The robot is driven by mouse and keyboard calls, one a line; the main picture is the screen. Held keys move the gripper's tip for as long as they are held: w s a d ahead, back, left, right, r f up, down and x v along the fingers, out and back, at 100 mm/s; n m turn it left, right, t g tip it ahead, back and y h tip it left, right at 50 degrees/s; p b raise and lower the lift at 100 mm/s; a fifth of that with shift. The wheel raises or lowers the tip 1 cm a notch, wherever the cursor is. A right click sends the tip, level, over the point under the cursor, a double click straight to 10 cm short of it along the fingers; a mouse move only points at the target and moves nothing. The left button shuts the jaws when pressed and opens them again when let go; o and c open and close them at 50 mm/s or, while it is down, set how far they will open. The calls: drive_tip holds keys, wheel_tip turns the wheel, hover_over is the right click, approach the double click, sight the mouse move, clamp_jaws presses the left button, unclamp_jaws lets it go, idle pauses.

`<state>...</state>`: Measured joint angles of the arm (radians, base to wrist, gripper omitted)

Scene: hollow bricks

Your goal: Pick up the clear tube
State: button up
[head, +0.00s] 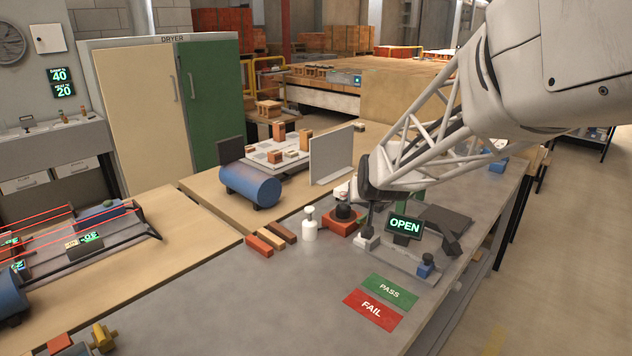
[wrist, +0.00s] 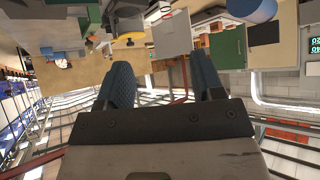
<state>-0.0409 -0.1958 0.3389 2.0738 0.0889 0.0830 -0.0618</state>
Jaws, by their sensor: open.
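I cannot make out a clear tube in either view. My gripper (wrist: 163,75) shows in the wrist view with its two blue-grey ribbed fingers apart and nothing visible between them. In the head view the end of my arm is over the far part of the grey bench (head: 250,310), but the fingertips are hard to make out there. A red block with a black round part (head: 343,216) and a white bottle (head: 310,224) stand just left of the arm's end.
A lit OPEN sign (head: 404,225) stands right of the arm's end. Green PASS (head: 389,291) and red FAIL (head: 371,310) mats lie nearer. Small brick bars (head: 270,239) lie left of the bottle. An upright grey panel (head: 331,155) stands behind. The bench's front left is mostly clear.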

sight(344, 188)
drive_tip(key=w+f+t, duration=0.1)
drive_tip(key=w+f, duration=0.2)
drive_tip(key=w, duration=0.3)
drive_tip(key=w+a+f+t, duration=0.1)
drive_tip(key=w+f+t, duration=0.1)
drive_tip(key=w, duration=0.5)
drive_tip(key=w+a+f+t, duration=0.1)
drive_tip(key=w+f, duration=0.3)
drive_tip(key=w, duration=0.3)
drive_tip(key=shift+a+h, duration=0.1)
drive_tip(key=shift+h, duration=0.2)
drive_tip(key=shift+x, duration=1.2)
drive_tip(key=shift+w, duration=0.15)
drive_tip(key=shift+d+x, duration=0.15)
drive_tip(key=shift+x, duration=1.05)
drive_tip(key=shift+d+x, duration=0.15)
drive_tip(key=shift+x, duration=1.1)
drive_tip(key=shift+r, duration=0.15)
drive_tip(key=shift+c, duration=0.2)
drive_tip(key=c, duration=1)
drive_tip(key=shift+r, duration=0.1)
drive_tip(key=shift+c, duration=0.2)
